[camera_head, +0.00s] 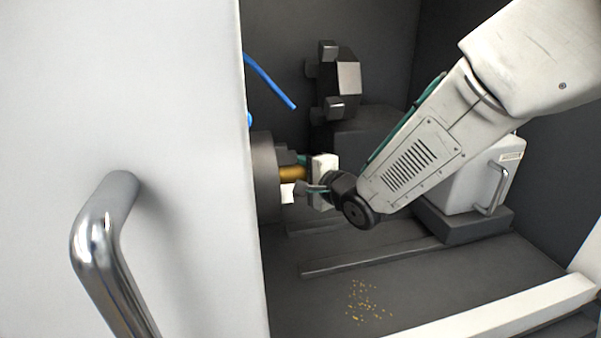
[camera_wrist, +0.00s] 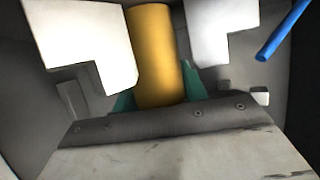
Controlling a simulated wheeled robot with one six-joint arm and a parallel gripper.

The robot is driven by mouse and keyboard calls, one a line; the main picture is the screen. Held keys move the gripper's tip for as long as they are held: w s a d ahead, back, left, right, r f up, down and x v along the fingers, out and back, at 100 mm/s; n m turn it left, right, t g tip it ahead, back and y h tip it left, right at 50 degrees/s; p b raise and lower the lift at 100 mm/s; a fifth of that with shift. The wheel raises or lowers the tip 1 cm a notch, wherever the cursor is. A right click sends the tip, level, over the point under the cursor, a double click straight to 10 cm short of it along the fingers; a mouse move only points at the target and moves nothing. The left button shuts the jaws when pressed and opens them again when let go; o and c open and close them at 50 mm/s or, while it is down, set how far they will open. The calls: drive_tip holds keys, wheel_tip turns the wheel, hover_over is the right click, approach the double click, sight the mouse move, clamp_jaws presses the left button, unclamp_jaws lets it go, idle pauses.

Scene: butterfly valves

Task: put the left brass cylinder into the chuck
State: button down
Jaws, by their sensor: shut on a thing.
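The brass cylinder (camera_head: 292,172) lies roughly level between my gripper and the dark round chuck (camera_head: 263,172). My gripper (camera_head: 309,175) is shut on it, with teal fingers on either side. In the wrist view the cylinder (camera_wrist: 154,50) runs from my gripper (camera_wrist: 157,95) toward the chuck, between two pale stepped chuck jaws (camera_wrist: 85,40) and (camera_wrist: 218,25). Its far end is at the top edge of that view, so I cannot tell how deep it sits or whether it touches the jaws.
A white door with a metal handle (camera_head: 100,230) covers the left side and hides part of the chuck. A blue hose (camera_head: 270,80) hangs above it. A dark tool turret (camera_head: 338,85) stands behind. A pale block with a handle (camera_head: 485,180) is right. Brass chips (camera_head: 363,300) lie on the floor.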

idle(0.4)
drive_tip(key=c, duration=0.7)
unclamp_jaws()
drive_tip(key=shift+s+a+f, duration=0.1)
drive_tip(key=shift+a, duration=0.05)
drive_tip(key=shift+f, duration=0.1)
drive_tip(key=o, duration=0.7)
drive_tip(key=shift+d, duration=0.3)
drive_tip(key=shift+w+d, duration=0.2)
drive_tip(key=shift+d, duration=0.15)
